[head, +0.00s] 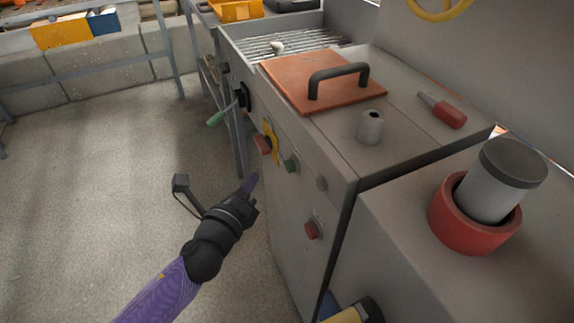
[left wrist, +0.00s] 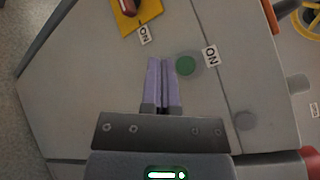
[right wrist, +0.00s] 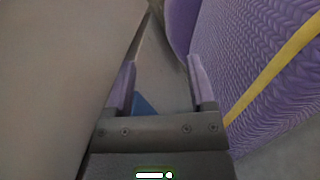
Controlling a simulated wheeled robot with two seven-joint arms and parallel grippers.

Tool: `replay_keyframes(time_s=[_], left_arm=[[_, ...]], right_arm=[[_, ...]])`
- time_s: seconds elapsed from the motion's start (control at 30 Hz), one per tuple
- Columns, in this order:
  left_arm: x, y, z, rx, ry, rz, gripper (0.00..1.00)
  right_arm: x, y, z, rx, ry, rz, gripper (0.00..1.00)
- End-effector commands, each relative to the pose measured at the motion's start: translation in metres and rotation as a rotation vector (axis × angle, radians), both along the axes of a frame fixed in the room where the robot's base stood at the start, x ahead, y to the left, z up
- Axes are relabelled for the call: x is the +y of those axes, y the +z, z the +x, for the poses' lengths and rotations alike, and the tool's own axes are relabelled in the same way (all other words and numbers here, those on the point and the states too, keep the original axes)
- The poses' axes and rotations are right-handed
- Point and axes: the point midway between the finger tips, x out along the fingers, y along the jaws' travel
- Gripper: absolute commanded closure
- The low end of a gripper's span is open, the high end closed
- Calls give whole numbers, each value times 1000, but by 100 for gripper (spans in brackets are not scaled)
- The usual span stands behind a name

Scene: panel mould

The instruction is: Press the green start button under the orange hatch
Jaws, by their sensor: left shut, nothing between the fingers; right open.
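The green button (head: 291,165) is on the front panel of the grey machine, below the orange hatch (head: 300,80) with its black handle. The hatch lies flat on the machine top. My left gripper (head: 252,185) is shut and empty, left of the button in the head view; I cannot tell the gap to the panel. My right gripper (right wrist: 160,85) is open and empty in the right wrist view, and not clearly seen in the head view.
A red button on a yellow plate (head: 268,143) is left of the green one, and another red button (head: 312,230) is lower right. A green-handled lever (head: 222,115) sticks out at left. A grey cylinder in a red ring (head: 475,205) stands at right. Floor at left is clear.

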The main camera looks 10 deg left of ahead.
Motion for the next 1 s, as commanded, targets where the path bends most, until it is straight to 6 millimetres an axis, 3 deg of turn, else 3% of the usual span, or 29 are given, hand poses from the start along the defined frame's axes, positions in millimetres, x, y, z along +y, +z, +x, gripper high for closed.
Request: replay_keyframes(time_s=[0.2,0.4,1.0], left_arm=[[-24,0,16,0,-1,-1,100],[-35,0,24,0,0,-1,100],[-36,0,24,0,-1,0,100]], right_arm=[[3,-3,7,-10,-2,4,30],[1,-4,8,-10,0,0,30],[-7,-2,-2,7,5,-11,30]])
